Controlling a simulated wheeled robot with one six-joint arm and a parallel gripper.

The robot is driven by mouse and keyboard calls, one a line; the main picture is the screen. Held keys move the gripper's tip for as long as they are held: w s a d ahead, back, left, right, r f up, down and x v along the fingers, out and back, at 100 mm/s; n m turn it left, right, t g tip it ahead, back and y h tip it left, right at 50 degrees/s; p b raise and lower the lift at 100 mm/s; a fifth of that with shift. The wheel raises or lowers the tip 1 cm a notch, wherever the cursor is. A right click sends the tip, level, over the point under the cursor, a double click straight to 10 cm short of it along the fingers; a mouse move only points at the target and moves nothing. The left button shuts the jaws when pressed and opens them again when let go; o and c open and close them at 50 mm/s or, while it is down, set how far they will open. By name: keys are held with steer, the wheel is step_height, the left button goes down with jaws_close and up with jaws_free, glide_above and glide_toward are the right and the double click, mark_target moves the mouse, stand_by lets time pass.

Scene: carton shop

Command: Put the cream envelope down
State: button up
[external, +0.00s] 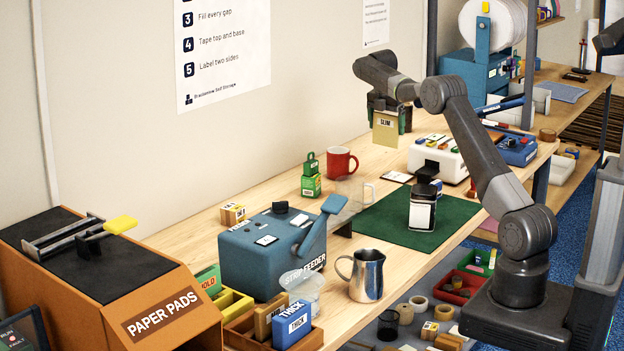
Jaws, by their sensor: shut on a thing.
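My gripper (389,112) is raised above the back part of the workbench, near the wall. It is shut on the cream envelope (385,135), a small flat upright piece with a dark label reading SLIM. The envelope hangs below the fingers, clear of the bench top. Its upper edge is partly hidden by the gripper. In the picture it is above and right of the red mug and above and left of the white device.
Below are a red mug (341,160), a white device (437,158) with coloured parts and a green mat (407,222) with a dark jar (422,207). A blue strip feeder (262,255) and a metal jug (367,274) stand nearer. Some bare wood shows between mug and white device.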

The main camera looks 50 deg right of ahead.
step_height(320, 180, down, 13)
steer(key=shift+f+p, duration=0.2)
steer(key=shift+p, duration=0.4)
steer(key=shift+f, duration=0.1)
steer(key=shift+f, duration=0.3)
steer(key=o, duration=0.5)
steer(key=shift+f, duration=0.1)
steer(key=shift+o, duration=1.2)
steer(key=shift+r, duration=0.55)
step_height(320, 180, up, 12)
steer(key=a+b, duration=0.1)
steer(key=shift+a+f, duration=0.15)
steer(key=shift+a, duration=0.25)
